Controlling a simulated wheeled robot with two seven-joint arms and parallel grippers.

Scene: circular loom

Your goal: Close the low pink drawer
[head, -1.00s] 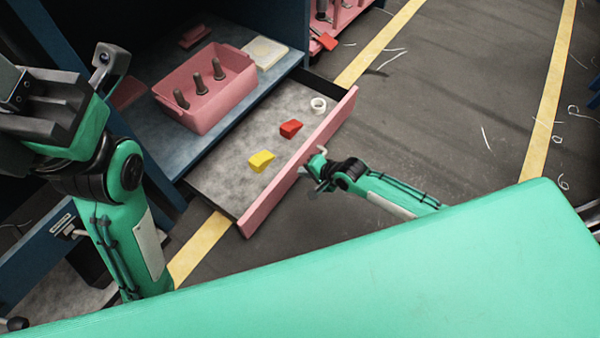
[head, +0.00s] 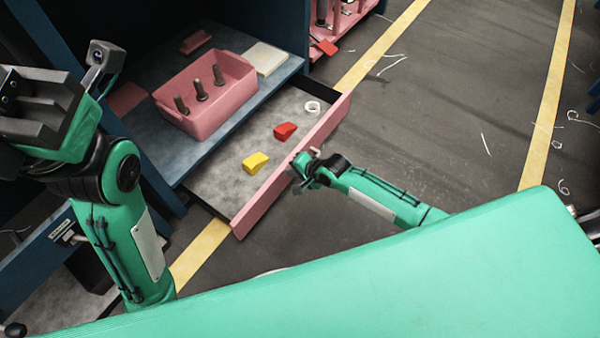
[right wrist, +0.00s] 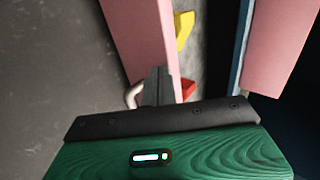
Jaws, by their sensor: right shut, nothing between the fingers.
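The low pink drawer stands partly out of the blue cabinet, and its pink front (head: 258,205) faces right in the head view. The drawer's grey floor holds a yellow block (head: 255,163), a red block (head: 285,131) and a white ring (head: 312,107). My right gripper (head: 298,172) is shut and empty at the outer side of the front, by its handle. In the right wrist view the gripper's tip (right wrist: 158,82) meets the pink front (right wrist: 138,35), beside the pale handle (right wrist: 131,95). My left gripper (head: 38,105) is raised at the left; its fingertips cannot be made out.
A pink bin (head: 212,105) with several dark pegs stands on the blue shelf (head: 150,145) above the drawer, next to a pale slab (head: 266,58).

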